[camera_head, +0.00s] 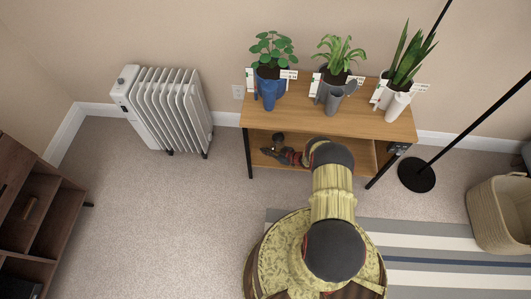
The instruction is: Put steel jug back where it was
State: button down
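A grey jug-like vessel (334,103), which looks like the steel jug, stands on the top of the wooden shelf unit (300,116), in front of the middle plant. My arm reaches toward the unit and bends left at its front. My gripper (271,147) is at the lower shelf opening, below and to the left of the grey vessel and apart from it. Its fingers are small and dark here, and I cannot tell whether they are open or shut. I see no jug at the gripper. Part of the lower shelf is hidden behind my arm.
A blue pot (268,91) with a plant stands on the unit's left, a white vessel (397,106) with a plant on its right, with small labels beside them. A white radiator (168,108), black lamp base (416,175) and woven basket (501,213) stand around.

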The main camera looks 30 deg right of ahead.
jog(key=shift+w+f, duration=0.1)
jog(key=shift+f, duration=0.1)
jog(key=c, duration=2)
grip_release()
jog(key=shift+c, duration=0.2)
jog(key=shift+r, duration=0.1)
jog(key=shift+s+d+r, duration=0.2)
jog(key=shift+s, duration=0.05)
jog(key=p+v, duration=0.4)
jog(key=v, duration=0.7)
jog(key=shift+s, duration=0.2)
jog(key=shift+s+d, duration=0.1)
jog(key=shift+d, duration=0.05)
